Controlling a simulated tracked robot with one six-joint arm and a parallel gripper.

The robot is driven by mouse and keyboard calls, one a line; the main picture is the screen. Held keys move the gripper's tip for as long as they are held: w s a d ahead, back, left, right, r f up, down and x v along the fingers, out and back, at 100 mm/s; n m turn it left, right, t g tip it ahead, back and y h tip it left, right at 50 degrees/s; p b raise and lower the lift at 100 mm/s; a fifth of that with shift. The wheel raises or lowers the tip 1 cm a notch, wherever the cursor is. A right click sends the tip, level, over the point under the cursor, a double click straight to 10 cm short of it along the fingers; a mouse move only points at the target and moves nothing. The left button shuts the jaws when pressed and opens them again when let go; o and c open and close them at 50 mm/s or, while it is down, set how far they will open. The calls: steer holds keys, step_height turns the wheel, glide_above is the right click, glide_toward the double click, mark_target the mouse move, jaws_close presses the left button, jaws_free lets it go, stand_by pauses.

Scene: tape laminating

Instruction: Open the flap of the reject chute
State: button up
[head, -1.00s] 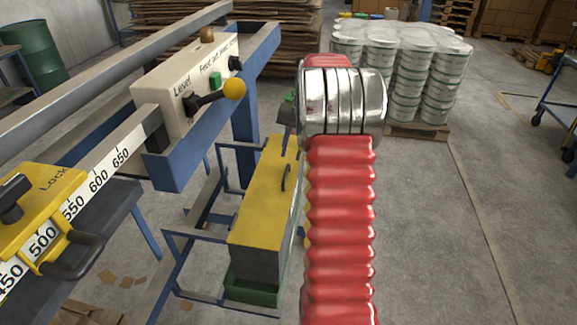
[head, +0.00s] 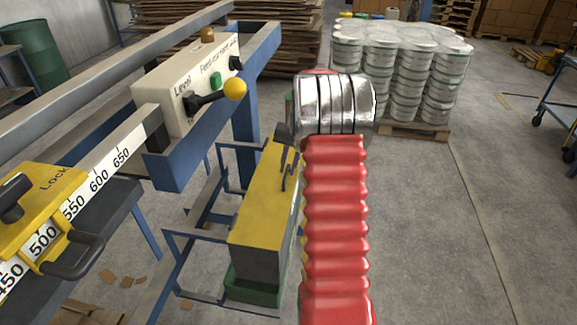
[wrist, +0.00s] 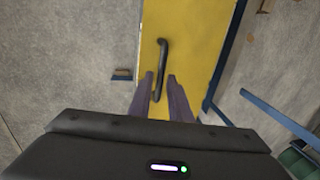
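The reject chute is a yellow box (head: 262,205) with a dark grey end and a green tray (head: 252,286) below it. Its yellow flap (wrist: 190,45) carries a black bar handle (wrist: 161,62), which also shows in the head view (head: 287,172). The flap looks closed. In the wrist view my gripper (wrist: 161,84) is open, with its two fingers apart over the flap. The lower end of the handle appears between the fingers; I cannot tell whether they touch it. In the head view my arm hides most of the gripper.
A blue frame (head: 190,233) stands beside the chute. The cream control box (head: 186,92) with a yellow-knobbed lever and the scaled rail (head: 100,180) are at left. Stacked tins (head: 405,70) stand on a pallet behind.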

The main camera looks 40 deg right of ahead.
jaws_close()
steer(key=shift+w+a+r, duration=0.1)
stand_by(0.4)
